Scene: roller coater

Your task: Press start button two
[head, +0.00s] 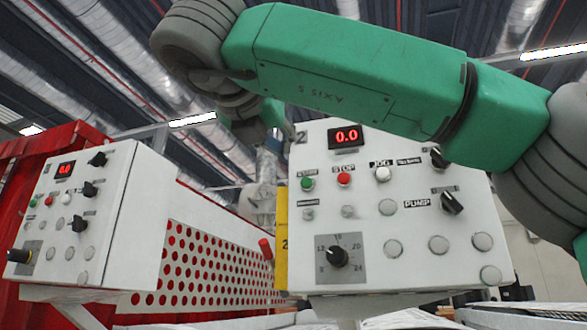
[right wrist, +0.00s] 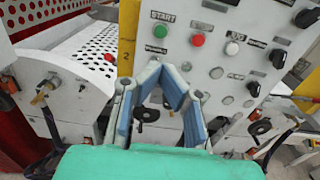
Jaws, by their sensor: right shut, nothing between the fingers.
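The white control panel marked 2 (head: 365,226) stands in the centre of the head view, its red display reading 0.0. Its green start button (head: 307,183) sits at the upper left, beside the red stop button (head: 344,180). In the right wrist view the green button (right wrist: 168,39) lies just beyond and above my right gripper (right wrist: 160,70). The fingertips are together with nothing between them, and they appear apart from the button. My left gripper is not in view.
A second white panel (head: 103,215) with similar buttons and knobs stands at the left. A yellow plate (head: 281,240) borders the centre panel. A black dial (head: 338,257) and pump knob (head: 452,204) protrude from it.

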